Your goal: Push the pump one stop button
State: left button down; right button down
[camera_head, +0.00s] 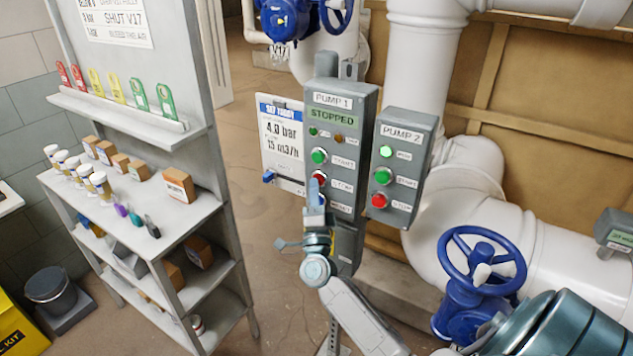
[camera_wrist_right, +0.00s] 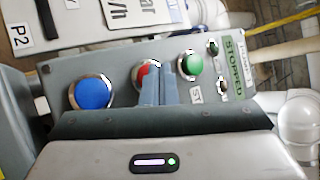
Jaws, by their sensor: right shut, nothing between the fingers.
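The grey PUMP 1 box (camera_head: 342,112) stands in the middle of the head view, and its display (camera_head: 331,119) reads STOPPED. Its green start button (camera_head: 319,156) is above the red stop button (camera_head: 319,176). In the wrist view the red stop button (camera_wrist_right: 143,72) is partly hidden behind my fingers, between the green button (camera_wrist_right: 190,63) and a blue button (camera_wrist_right: 92,92). My right gripper (camera_head: 315,188) is shut and empty, its fingertips (camera_wrist_right: 158,76) at the red button. I cannot tell whether they touch it. My left gripper is not in view.
The PUMP 2 box (camera_head: 404,160) with green and red buttons is close on the right. A setpoint sign (camera_head: 282,137) hangs on the left. A blue handwheel (camera_head: 468,262) and white pipes fill the right. A shelf (camera_head: 205,205) with small boxes stands left.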

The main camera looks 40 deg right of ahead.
jog(key=shift+a, duration=0.1)
jog(key=shift+s+a, duration=0.3)
jog(key=shift+a, duration=0.35)
jog(key=shift+s+a, duration=0.3)
jog(key=shift+a, duration=0.45)
jog(key=shift+s+a, duration=0.35)
jog(key=shift+a, duration=0.45)
jog(key=shift+s+a, duration=0.3)
jog(key=shift+a, duration=0.45)
jog(key=shift+f, duration=0.1)
